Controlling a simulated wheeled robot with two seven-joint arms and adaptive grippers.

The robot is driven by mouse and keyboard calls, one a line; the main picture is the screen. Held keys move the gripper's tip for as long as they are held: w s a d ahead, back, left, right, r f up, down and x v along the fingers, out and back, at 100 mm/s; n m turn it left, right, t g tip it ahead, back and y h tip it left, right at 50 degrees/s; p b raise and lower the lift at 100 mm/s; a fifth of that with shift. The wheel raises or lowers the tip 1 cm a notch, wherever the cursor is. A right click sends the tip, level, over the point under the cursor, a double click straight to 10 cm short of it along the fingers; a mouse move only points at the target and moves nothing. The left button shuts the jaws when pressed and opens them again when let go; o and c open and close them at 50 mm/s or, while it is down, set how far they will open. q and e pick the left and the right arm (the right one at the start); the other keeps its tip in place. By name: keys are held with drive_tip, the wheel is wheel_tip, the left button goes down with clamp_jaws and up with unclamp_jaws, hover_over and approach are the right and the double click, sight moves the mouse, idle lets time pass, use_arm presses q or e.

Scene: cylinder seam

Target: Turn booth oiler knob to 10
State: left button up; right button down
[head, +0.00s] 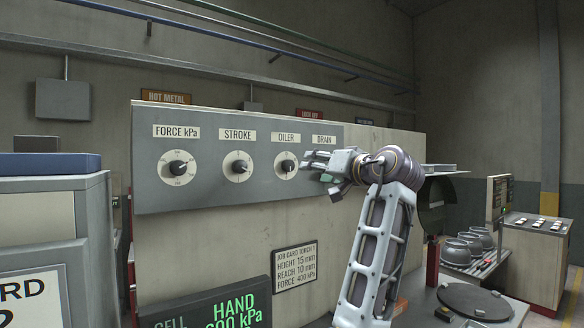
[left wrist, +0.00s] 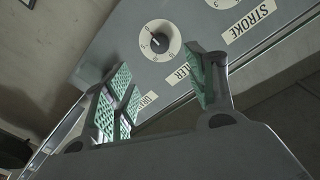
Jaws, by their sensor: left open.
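The oiler knob (head: 288,165) is a dark knob on a round white dial, third from the left on the grey panel (head: 210,200). Its label reads "OILER". It also shows in the left wrist view (left wrist: 158,42), with a pale pointer mark; the small dial numbers are hard to read. My left gripper (head: 319,170) is open and empty, just right of the oiler dial and in front of the place under the "DRAIN" label. In the left wrist view its green-padded fingers (left wrist: 163,88) stand apart, with the knob beyond their tips, not between them. My right gripper is not in view.
The force dial (head: 177,168) and stroke dial (head: 237,167) sit left of the oiler dial. A job card (head: 295,267) and a green-lettered display (head: 236,306) are below. A round dark plate (head: 474,300) and several metal pots (head: 470,243) stand at right.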

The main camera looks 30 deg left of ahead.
sight(290, 167)
use_arm(q)
drive_tip(key=p+x, duration=0.4)
drive_tip(key=x, duration=0.8)
drive_tip(key=shift+r, duration=0.1)
drive_tip(key=shift+x, duration=1)
drive_tip(key=c, duration=1)
drive_tip(key=shift+c, duration=0.2)
